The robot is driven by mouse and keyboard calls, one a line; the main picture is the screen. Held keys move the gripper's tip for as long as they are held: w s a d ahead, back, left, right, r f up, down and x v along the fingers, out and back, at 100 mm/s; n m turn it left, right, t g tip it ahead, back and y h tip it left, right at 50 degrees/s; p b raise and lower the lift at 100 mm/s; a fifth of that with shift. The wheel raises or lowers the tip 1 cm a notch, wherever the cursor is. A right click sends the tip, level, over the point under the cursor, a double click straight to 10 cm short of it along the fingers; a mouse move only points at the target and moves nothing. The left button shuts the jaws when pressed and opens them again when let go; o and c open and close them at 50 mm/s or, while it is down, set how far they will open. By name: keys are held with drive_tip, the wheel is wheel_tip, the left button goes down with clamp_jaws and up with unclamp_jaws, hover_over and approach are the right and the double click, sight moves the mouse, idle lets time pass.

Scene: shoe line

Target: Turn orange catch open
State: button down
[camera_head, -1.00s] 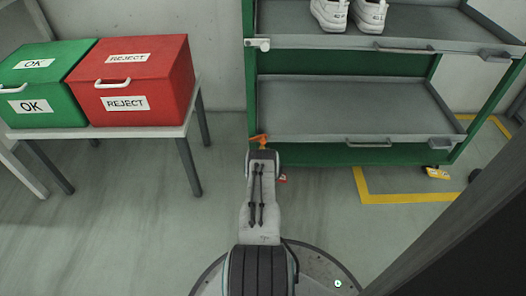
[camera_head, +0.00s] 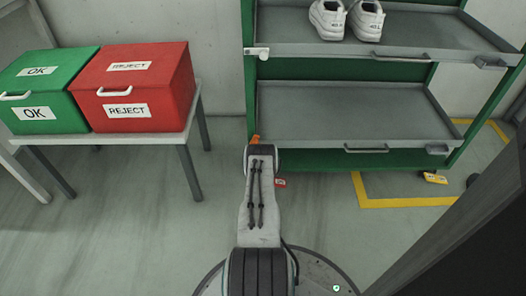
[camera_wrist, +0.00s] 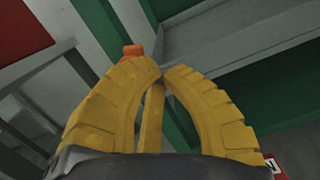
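The orange catch (camera_head: 255,139) is at the left front post of the green rack, by the lower shelf. Only a small part shows above the end of my arm; its turn angle is unclear. In the wrist view the orange catch (camera_wrist: 132,51) shows just beyond the tip of my left yellow finger, partly hidden by it. My gripper (camera_wrist: 162,71) has its fingertips almost together, with nothing seen held between them. I cannot tell whether a finger touches the catch. The head view hides the gripper behind my arm.
The rack's lower shelf (camera_head: 350,112) is empty. The upper shelf (camera_head: 290,24) bears white shoes (camera_head: 345,18) and has a white catch (camera_head: 256,52) at its left corner. A green OK box (camera_head: 45,90) and a red REJECT box (camera_head: 140,90) stand on a table at left.

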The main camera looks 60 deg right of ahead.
drive_tip(key=shift+w+a+r, duration=0.15)
drive_tip(key=shift+w+r, duration=0.1)
drive_tip(key=shift+r, duration=0.1)
idle(0.4)
idle(0.5)
